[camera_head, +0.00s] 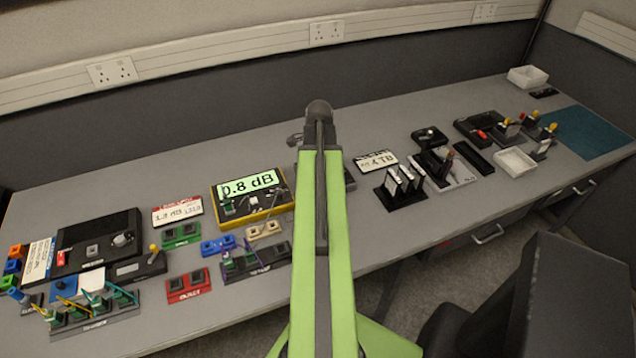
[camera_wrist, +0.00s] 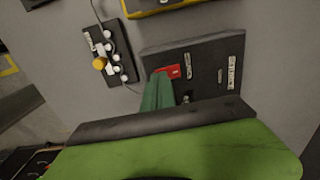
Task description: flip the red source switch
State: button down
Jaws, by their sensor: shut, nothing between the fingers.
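A dark grey box (camera_wrist: 205,65) with white labels lies in the middle of the wrist view. The red switch (camera_wrist: 172,71) sits on its face, on the left side. My gripper (camera_wrist: 160,80) shows as green fingers held together, with nothing between them. Its tips are right at the lower left edge of the red switch; I cannot tell whether they touch it. In the head view my green arm reaches over the bench and hides most of this box (camera_head: 349,178). The red switch and the fingertips are hidden there.
A black block (camera_wrist: 110,55) with white knobs and a yellow knob lies left of the box in the wrist view. A yellow-framed meter (camera_head: 285,203) reads 0.8 dB left of my arm. Black stands (camera_head: 398,199) are to the right. The bench (camera_head: 150,185) is clear toward the back wall.

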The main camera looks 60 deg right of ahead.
jog(key=shift+f+b, duration=0.35)
jog(key=shift+f, duration=0.05)
jog(key=shift+r, duration=0.1)
notch_tip(320, 180, up, 7)
jog(key=p, duration=0.7)
dwell(0.3)
